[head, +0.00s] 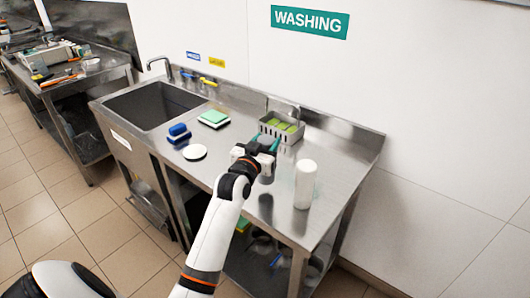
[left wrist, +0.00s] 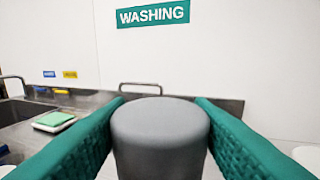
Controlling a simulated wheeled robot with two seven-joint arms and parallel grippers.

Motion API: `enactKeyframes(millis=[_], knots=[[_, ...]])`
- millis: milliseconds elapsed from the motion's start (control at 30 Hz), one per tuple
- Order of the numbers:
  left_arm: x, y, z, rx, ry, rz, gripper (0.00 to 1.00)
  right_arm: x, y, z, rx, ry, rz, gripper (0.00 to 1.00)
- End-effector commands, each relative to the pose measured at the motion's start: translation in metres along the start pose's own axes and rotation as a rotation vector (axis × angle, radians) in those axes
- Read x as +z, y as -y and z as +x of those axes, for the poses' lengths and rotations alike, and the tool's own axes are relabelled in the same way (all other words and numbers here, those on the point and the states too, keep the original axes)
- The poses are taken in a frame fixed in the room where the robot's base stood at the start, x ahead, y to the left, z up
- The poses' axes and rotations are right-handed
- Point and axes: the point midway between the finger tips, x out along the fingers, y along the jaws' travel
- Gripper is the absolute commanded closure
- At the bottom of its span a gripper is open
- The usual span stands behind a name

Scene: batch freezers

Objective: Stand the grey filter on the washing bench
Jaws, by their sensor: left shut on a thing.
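The grey filter (left wrist: 160,140) is a smooth, round-topped grey cylinder, upright in the left wrist view. My left gripper (head: 263,146) is shut on it, with a teal finger on each side. In the head view the gripper is over the right half of the steel washing bench (head: 232,172), and the filter is mostly hidden behind the gripper and wrist. My right gripper is not in view.
A grey basket with green items (head: 282,128) stands just behind the gripper, and a white cylinder (head: 305,184) stands to its right. A white disc (head: 195,152), a blue sponge (head: 178,132) and a green sponge (head: 214,117) lie to the left, near the sink (head: 155,104).

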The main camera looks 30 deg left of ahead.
Motion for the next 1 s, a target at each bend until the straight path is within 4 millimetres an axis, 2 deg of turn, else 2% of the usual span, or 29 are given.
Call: enactKeyframes(millis=[233, 633, 667, 700, 800, 1000], knots=[[-0.033, 0.000, -0.001, 0.000, -0.001, 0.000, 1.00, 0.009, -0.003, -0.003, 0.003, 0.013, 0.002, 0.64], [-0.040, 0.000, -0.001, 0.000, 0.003, 0.001, 1.00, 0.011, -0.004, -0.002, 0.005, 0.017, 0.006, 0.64], [-0.042, 0.000, -0.001, 0.000, 0.000, 0.000, 0.51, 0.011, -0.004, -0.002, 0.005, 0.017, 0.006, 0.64], [-0.041, 0.000, -0.001, 0.000, 0.000, 0.000, 0.45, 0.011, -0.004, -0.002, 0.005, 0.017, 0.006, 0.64], [-0.041, 0.000, -0.001, 0.000, 0.000, 0.000, 0.31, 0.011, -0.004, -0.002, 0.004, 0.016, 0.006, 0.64], [-0.041, 0.000, -0.001, 0.000, 0.000, 0.000, 0.31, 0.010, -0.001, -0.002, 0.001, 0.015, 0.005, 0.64]])
